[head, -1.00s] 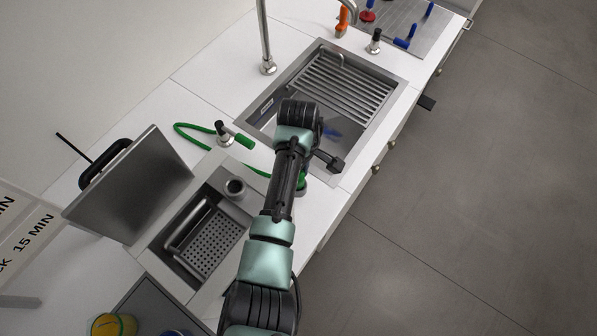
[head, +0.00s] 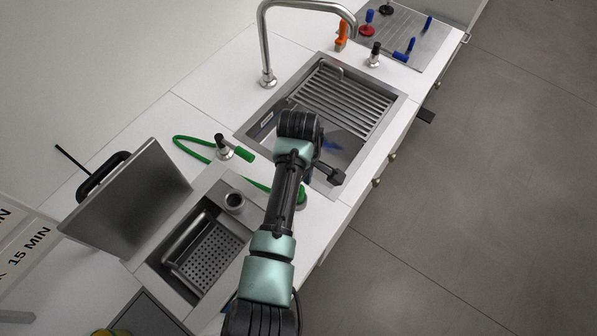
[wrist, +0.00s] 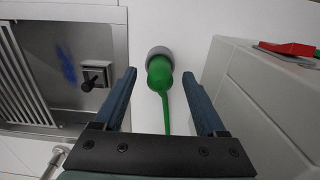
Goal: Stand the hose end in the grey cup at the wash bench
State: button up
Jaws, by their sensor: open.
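The green hose end (wrist: 160,72) shows in the wrist view with a grey round cup-like rim (wrist: 158,53) around its far part. It looks upright in or at this rim; how deep it sits cannot be told. My gripper (wrist: 160,75) is open, one finger to each side of the green end in the picture, with gaps on both sides. In the head view the green end (head: 301,196) shows partly beside my arm, on the white bench between the two basins. The green hose (head: 190,142) loops left past a tap and passes behind my arm. My fingertips are hidden there.
A sink with a rack (head: 340,100) lies beyond my arm. A steel basin (head: 205,250) with a perforated basket and raised lid (head: 130,205) is at left. A grey box (wrist: 265,95) is close right in the wrist view.

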notch_tip(320, 180, up, 12)
jog(key=shift+f, duration=0.15)
dwell(0.6)
jog(key=w+d+r+m+t+h+b, duration=0.1)
jog(key=w+d+r+m+t, duration=0.2)
jog(key=w+r+t, duration=0.45)
jog(key=w+d+r+m+t+h+b, duration=0.15)
jog(key=r+t, duration=0.25)
jog(key=r, duration=0.6)
jog(key=w+r+m+t+y, duration=0.1)
jog(key=w+r+m+t, duration=0.15)
jog(key=r, duration=0.75)
jog(key=s+a+r+m+t, duration=0.2)
jog(key=s+r+t, duration=0.4)
jog(key=s+r, duration=0.3)
jog(key=s+a+r+m+t+y+b, duration=0.1)
jog(key=s+r+t, duration=0.6)
jog(key=r, duration=1)
jog(key=s+a, duration=0.1)
jog(key=s, duration=0.1)
jog(key=shift+s+a+r+m, duration=0.3)
jog(key=shift+s+m, duration=0.1)
jog(key=shift+y, duration=0.25)
